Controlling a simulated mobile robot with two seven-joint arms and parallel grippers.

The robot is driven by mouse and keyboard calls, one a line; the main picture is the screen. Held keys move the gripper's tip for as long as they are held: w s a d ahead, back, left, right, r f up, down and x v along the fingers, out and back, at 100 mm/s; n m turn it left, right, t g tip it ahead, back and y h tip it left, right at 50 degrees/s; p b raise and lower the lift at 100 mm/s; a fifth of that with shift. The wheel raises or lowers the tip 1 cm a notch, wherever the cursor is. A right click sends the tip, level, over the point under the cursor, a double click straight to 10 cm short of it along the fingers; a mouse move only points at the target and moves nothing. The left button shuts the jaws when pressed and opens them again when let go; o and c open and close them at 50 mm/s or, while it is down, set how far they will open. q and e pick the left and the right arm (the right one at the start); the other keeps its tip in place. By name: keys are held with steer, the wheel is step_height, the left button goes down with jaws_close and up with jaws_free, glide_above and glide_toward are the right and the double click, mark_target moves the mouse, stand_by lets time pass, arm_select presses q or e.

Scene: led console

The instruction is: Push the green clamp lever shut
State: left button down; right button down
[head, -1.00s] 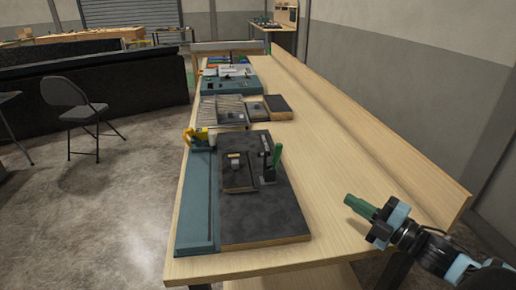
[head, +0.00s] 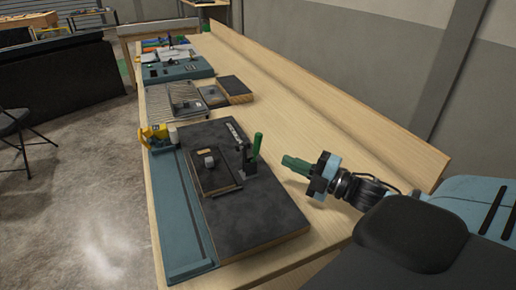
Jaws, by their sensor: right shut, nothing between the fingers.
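The green clamp lever (head: 257,144) stands upright on its dark metal clamp (head: 246,160), mounted on the right part of a dark board (head: 255,212) on the wooden bench. My right gripper (head: 290,163) has green fingers, is shut and holds nothing. It is to the right of the lever, pointing left toward it, with a visible gap between them. My left gripper is not in view.
A small dark plate with a grey knob (head: 209,161) lies left of the clamp. A teal rail (head: 184,220) with a yellow part (head: 155,137) runs along the board's left side. Trays and a teal console (head: 175,69) stand farther back. The bench's right strip is clear.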

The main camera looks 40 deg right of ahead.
mark_target(257, 148)
steer(key=x, duration=0.9)
steer(key=shift+w, duration=0.3)
stand_by(0.4)
